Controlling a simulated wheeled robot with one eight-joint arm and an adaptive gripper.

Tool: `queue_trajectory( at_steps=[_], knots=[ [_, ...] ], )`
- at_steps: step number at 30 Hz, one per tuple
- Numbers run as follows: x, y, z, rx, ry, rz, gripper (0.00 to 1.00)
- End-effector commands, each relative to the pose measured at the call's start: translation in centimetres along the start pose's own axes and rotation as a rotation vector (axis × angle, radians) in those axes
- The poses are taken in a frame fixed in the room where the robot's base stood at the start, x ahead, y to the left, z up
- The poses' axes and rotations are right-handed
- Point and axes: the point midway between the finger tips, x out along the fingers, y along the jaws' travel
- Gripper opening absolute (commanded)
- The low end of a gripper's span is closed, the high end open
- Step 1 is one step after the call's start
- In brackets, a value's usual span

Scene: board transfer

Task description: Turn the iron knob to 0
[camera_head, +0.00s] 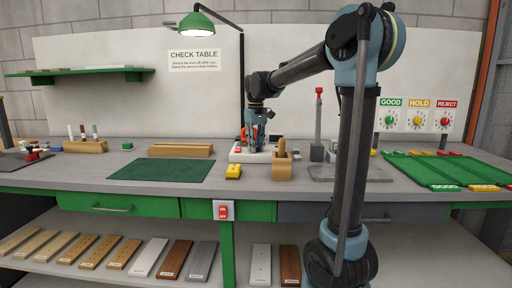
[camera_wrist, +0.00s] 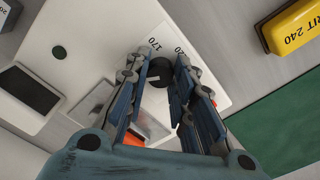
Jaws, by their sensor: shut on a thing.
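The iron knob (camera_wrist: 160,70) is a small black dial on a white panel (camera_wrist: 205,35) in the wrist view, with the printed numbers 170 and 220 beside it. My gripper (camera_wrist: 161,76) is shut on the knob, with blue fingers on either side of it. The 0 mark is not visible, and the knob's exact setting cannot be read. In the head view my gripper (camera_head: 257,142) points down over the white iron station (camera_head: 237,157) at the middle of the bench. The knob is hidden there.
A yellow grit block (camera_head: 233,171) and a wooden holder (camera_head: 282,171) stand in front of the station. A green mat (camera_head: 160,170) lies to the left. Orange parts (camera_wrist: 140,132) show below the fingers.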

Motion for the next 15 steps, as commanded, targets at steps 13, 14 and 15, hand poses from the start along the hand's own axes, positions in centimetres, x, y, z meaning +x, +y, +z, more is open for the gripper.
queue_trajectory(
  at_steps=[13,14,15],
  knots=[
    [-0.03,0.31,-0.04,-0.372,0.0,0.006,0.0],
    [-0.04,0.31,-0.05,-0.391,0.0,0.006,0.0],
    [-0.04,0.32,-0.05,-0.414,0.0,0.006,0.0]
  ],
)
